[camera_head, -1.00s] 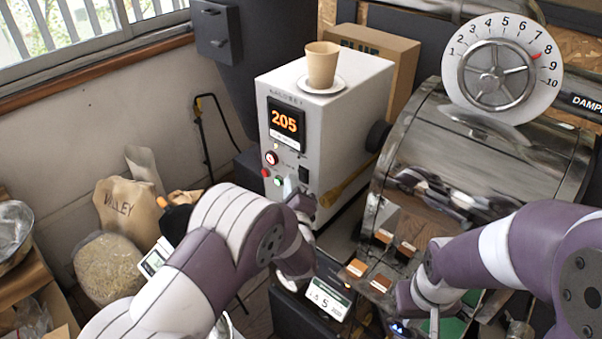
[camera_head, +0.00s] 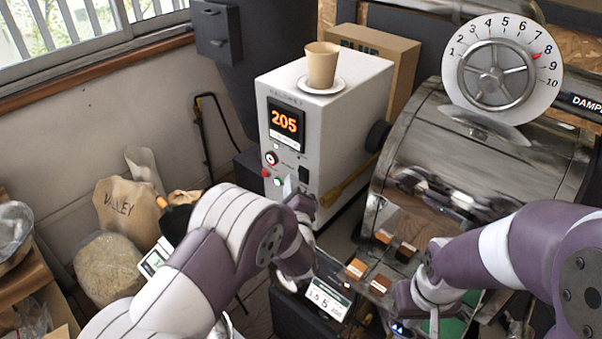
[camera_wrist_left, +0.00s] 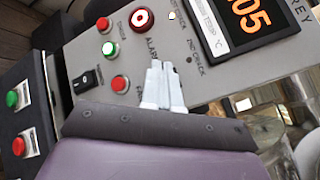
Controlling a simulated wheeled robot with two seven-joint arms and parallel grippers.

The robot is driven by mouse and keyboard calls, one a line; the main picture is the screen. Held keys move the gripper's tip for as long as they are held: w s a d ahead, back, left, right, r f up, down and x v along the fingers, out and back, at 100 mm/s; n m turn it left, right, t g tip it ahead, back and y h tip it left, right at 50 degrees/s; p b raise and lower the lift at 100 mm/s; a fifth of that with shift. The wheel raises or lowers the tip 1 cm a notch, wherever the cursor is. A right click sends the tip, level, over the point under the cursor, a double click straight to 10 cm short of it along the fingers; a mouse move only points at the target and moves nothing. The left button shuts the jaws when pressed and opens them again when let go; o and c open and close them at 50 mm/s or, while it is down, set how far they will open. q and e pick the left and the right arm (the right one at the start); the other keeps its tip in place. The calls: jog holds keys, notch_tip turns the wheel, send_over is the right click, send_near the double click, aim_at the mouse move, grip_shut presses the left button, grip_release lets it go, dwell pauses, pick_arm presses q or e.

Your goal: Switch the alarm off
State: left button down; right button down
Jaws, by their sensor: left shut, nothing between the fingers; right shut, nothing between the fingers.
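The grey control box (camera_head: 335,125) stands ahead with an orange 205 display (camera_head: 284,121). On its face is a red-ringed round button (camera_head: 270,158), large in the left wrist view (camera_wrist_left: 141,19), beside lettering that seems to read ALARM. A small red button (camera_wrist_left: 102,23), a green button (camera_wrist_left: 109,48), another red button (camera_wrist_left: 120,84) and a black rocker switch (camera_wrist_left: 86,82) are also there. My left gripper (camera_head: 288,186) is shut and empty in front of the panel's lower part; its fingertips (camera_wrist_left: 160,66) point at the panel. Contact cannot be told. My right gripper (camera_head: 434,322) is shut, low right.
A paper cup (camera_head: 322,65) on a saucer tops the box. The roaster drum (camera_head: 470,155) and numbered damper dial (camera_head: 503,68) are at right. Sample blocks (camera_head: 380,284) lie below. A second box carries a green button (camera_wrist_left: 12,98) and a red button (camera_wrist_left: 18,146).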

pick_arm(q)
jog(key=shift+w, duration=0.1)
dwell(0.7)
jog(key=shift+w+d, duration=0.25)
jog(key=shift+w+d, duration=0.2)
jog(key=shift+w, duration=0.05)
dwell(0.8)
jog(key=shift+r, duration=0.1)
jog(key=shift+s+a+p, duration=0.4)
jog(key=shift+s+a, duration=0.1)
jog(key=shift+s, duration=0.1)
jog(key=shift+s+a+f+p, duration=0.2)
jog(key=shift+s+a+p, duration=0.15)
jog(key=shift+s+a, duration=0.55)
jog(key=shift+s+a+f+p, duration=0.15)
jog(key=shift+s+a+p, duration=0.2)
jog(key=shift+s+a, duration=0.5)
